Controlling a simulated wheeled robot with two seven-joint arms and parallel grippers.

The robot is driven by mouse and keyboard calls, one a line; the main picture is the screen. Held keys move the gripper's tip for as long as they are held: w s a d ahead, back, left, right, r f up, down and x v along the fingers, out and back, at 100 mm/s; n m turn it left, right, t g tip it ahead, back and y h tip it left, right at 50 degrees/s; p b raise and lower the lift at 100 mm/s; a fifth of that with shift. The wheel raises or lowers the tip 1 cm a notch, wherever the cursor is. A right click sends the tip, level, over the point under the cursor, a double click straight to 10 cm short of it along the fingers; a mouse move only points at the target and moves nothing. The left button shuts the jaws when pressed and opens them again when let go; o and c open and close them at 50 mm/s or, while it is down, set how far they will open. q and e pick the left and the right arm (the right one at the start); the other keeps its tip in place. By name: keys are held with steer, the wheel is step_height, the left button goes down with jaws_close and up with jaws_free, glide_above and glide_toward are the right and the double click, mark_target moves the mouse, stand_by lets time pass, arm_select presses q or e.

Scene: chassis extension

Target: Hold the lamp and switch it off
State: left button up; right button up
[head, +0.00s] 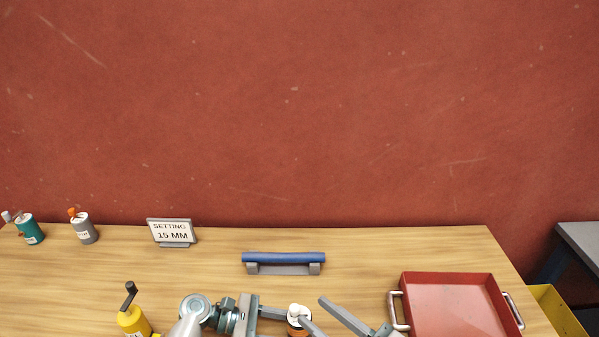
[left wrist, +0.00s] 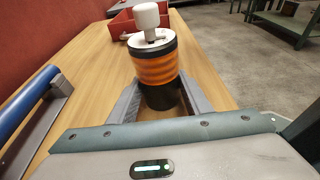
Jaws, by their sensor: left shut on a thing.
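The lamp (head: 294,312) has a white knob on a white top above an orange ribbed body. It stands upright at the bottom edge of the head view. In the left wrist view the lamp (left wrist: 157,70) also shows a black band and a black lower part. My left gripper (left wrist: 162,100) is shut on the lamp, one finger on each side of its lower part. My right gripper (head: 312,308) is beside the lamp, to its right, with its fingers apart and nothing visible between them. Its palm is cut off by the frame edge.
A blue-topped bar (head: 284,258) lies behind the lamp. A red tray (head: 452,300) with handles is at right, near a yellow bin (head: 558,312). A sign (head: 171,232) reading "SETTING 15 MM", two small canisters and a yellow cranked item (head: 133,321) are at left.

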arm_select(q)
steer(key=o, duration=0.9)
steer(key=shift+c, duration=0.2)
steer(key=shift+a, duration=0.1)
steer(key=v, duration=1.2)
steer(key=shift+s, duration=0.15)
